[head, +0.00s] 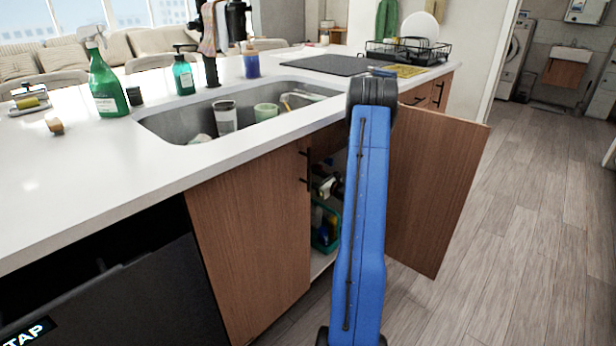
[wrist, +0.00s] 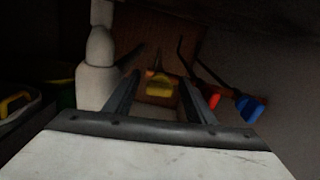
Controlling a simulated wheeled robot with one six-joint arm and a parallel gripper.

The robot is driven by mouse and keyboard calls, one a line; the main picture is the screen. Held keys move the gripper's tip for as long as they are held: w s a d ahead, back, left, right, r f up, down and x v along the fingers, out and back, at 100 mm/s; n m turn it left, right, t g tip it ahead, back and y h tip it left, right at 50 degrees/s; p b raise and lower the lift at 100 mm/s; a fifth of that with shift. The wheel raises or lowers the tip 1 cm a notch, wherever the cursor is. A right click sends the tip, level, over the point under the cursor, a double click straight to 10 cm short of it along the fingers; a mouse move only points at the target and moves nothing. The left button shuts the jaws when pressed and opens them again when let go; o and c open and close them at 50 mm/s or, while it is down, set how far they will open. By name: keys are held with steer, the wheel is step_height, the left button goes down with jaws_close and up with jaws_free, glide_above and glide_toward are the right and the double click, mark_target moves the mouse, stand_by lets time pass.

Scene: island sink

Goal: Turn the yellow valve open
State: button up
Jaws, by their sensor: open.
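The yellow valve (wrist: 159,83) shows in the wrist view, low on the back of the dark cabinet, with a pale pipe end or tip above it. My gripper (wrist: 162,92) is open, and its two dark fingers reach forward on either side of the valve as seen from the wrist. I cannot tell how far the fingertips are from it. Nothing is held. In the head view my blue arm hides much of the cabinet opening, and neither the valve nor my gripper can be seen there.
White drain pipe (wrist: 97,70) stands close left of the fingers. A red-tipped part (wrist: 214,99) and a blue handle (wrist: 249,108) are at right. The open cabinet door (head: 432,185) is right of my arm. A teal caddy (head: 325,224) sits inside below the sink (head: 185,125).

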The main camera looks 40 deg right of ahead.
steer(key=c, duration=1)
steer(key=shift+c, duration=0.2)
steer(key=shift+n, duration=0.3)
steer(key=n, duration=0.3)
steer(key=shift+a+n, duration=0.1)
steer(key=shift+n, duration=0.2)
steer(key=n, duration=0.4)
steer(key=shift+f+n, duration=0.1)
steer(key=shift+n, duration=0.2)
steer(key=n, duration=0.4)
steer(key=shift+s+a+f, duration=0.1)
steer(key=shift+f+n, duration=0.1)
steer(key=shift+n, duration=1.7)
